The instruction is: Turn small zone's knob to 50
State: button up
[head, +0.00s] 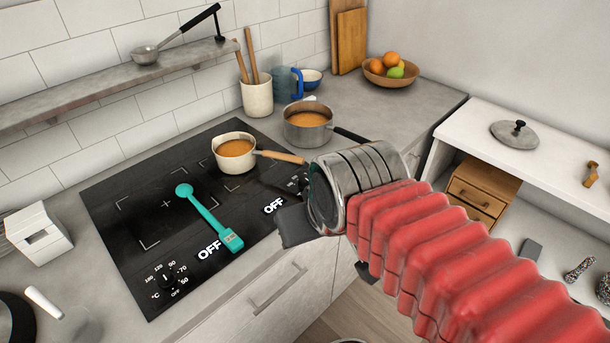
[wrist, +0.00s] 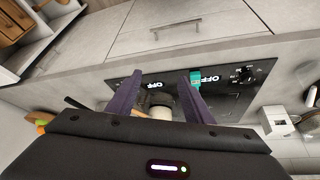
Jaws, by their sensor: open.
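The black cooktop (head: 135,210) has a front-left knob (head: 167,281) ringed by a temperature scale from OFF and 50 to 180. It also shows in the wrist view (wrist: 246,74), right of both fingers. A second dial (head: 296,184) is at the cooktop's right, partly hidden by my arm; I cannot tell which dial is the small zone's. Two displays, left (head: 209,251) and right (head: 273,205), both read OFF. My gripper (wrist: 161,78) is open and empty above the right front of the cooktop; a dark finger shows in the head view (head: 296,226).
A teal utensil (head: 205,212) lies across the cooktop beside the left display. A cream saucepan (head: 235,153) with a wooden handle and a steel pot (head: 307,125), both holding orange liquid, stand behind my gripper. A white block (head: 38,238) stands left of the cooktop.

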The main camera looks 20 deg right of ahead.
jog(key=w+d+r+m, duration=0.2)
jog(key=w+d, duration=0.2)
jog(key=w, duration=0.8)
jog(key=m+g+h, duration=0.1)
send_near(304, 178)
jog(key=v, duration=0.5)
jog(key=shift+w+a+r, duration=0.1)
jog(key=shift+w+r, duration=0.05)
jog(key=shift+r, duration=0.1)
jog(key=shift+f, duration=0.1)
jog(key=x, duration=1.3)
jog(key=shift+f, duration=0.3)
jog(key=shift+c, duration=0.5)
jog(key=c, duration=0.9)
jog(key=shift+c, duration=0.2)
